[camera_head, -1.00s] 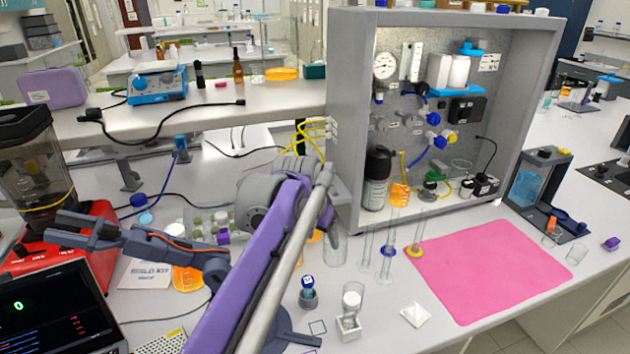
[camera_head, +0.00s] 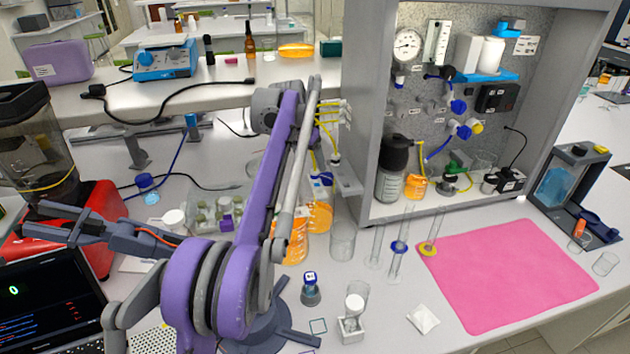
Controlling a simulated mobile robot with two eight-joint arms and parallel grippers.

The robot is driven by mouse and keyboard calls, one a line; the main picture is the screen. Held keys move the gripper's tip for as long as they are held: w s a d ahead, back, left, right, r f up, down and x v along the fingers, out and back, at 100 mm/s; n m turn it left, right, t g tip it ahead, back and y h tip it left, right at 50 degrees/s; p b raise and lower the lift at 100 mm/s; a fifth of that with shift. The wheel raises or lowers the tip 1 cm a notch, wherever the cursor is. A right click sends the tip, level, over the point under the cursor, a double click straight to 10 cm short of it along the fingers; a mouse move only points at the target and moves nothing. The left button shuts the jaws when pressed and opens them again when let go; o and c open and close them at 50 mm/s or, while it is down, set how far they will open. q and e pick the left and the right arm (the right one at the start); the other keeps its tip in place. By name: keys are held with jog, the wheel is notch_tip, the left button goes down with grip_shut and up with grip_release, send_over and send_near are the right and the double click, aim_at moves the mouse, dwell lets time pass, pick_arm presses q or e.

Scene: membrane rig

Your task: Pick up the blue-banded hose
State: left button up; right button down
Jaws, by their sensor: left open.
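My left gripper (camera_head: 28,218) is at the far left, open and empty, over the red machine and laptop area. Its fingers point left, and its purple arm crosses the middle of the bench. Several thin yellow hoses (camera_head: 326,128) hang from fittings on the left outer wall of the grey cabinet. A blue part (camera_head: 323,179) shows near the lower end of these hoses, above an orange-filled bottle. I cannot tell which hose carries a blue band. The gripper is well away from the hoses, and my arm stands close in front of them. My right gripper is not in view.
A red machine (camera_head: 100,205) and laptop (camera_head: 45,290) are at left. The pink mat (camera_head: 505,270) is bare.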

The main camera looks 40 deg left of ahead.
aim_at(313, 172)
pick_arm(q)
jog(key=x, duration=0.5)
jog(key=shift+a, duration=0.2)
jog(key=shift+s, duration=0.1)
grip_shut()
